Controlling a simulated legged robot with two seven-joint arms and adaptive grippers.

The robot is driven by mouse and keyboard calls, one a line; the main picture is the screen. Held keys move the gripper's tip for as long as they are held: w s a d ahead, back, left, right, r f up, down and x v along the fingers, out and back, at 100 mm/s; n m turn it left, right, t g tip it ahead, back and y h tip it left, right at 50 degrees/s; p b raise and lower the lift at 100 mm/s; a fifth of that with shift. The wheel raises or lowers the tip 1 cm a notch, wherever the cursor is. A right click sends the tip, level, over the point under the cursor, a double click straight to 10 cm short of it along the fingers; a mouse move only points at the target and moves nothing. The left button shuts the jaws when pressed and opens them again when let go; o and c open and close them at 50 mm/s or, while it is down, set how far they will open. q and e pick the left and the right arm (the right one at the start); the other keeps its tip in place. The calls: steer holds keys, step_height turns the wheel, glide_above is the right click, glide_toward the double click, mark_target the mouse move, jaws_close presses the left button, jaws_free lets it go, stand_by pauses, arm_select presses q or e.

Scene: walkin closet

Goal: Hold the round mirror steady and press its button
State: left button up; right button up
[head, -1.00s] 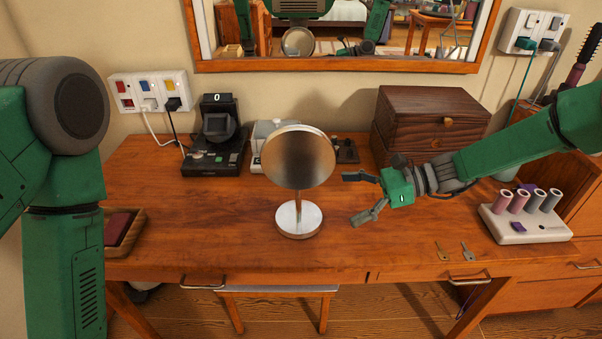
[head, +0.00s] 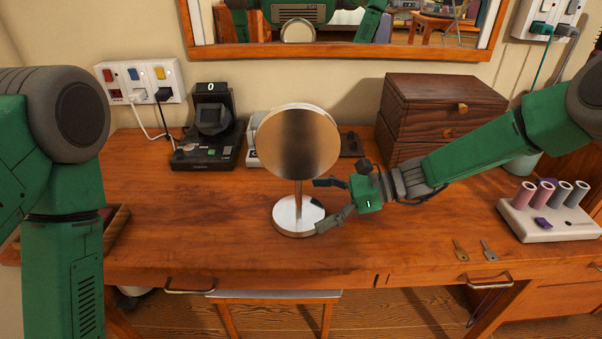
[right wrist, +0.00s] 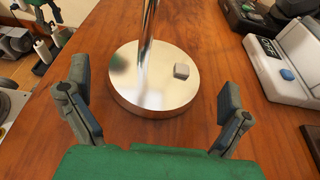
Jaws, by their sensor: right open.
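The round mirror (head: 299,142) stands upright on a thin chrome stem and a round base (head: 285,218) on the wooden table. In the right wrist view, the shiny base (right wrist: 150,98) has a small grey square button (right wrist: 182,71) on its top, beside the stem. My right gripper (head: 320,205) is open and empty at the right side of the base, its fingers pointing at the stem. In the right wrist view, its two fingers (right wrist: 155,85) stand apart on either side of the base's near edge. My left arm shows at the left; I cannot make out its gripper.
A black device (head: 208,135) and a pale device (head: 252,140) stand behind the mirror. A wooden box (head: 435,115) stands back right. Two keys (head: 475,250) and a curler stand (head: 548,220) lie to the right. The table front is clear.

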mark_target(279, 212)
arm_select(q)
steer(key=shift+f+b, duration=0.3)
steer(key=shift+f, duration=0.15)
arm_select(e)
steer(key=shift+x, duration=1.55)
steer(key=shift+c, duration=0.5)
steer(key=c, duration=1.3)
arm_select(q)
jaws_close()
arm_select(e)
steer(key=shift+c, duration=0.2)
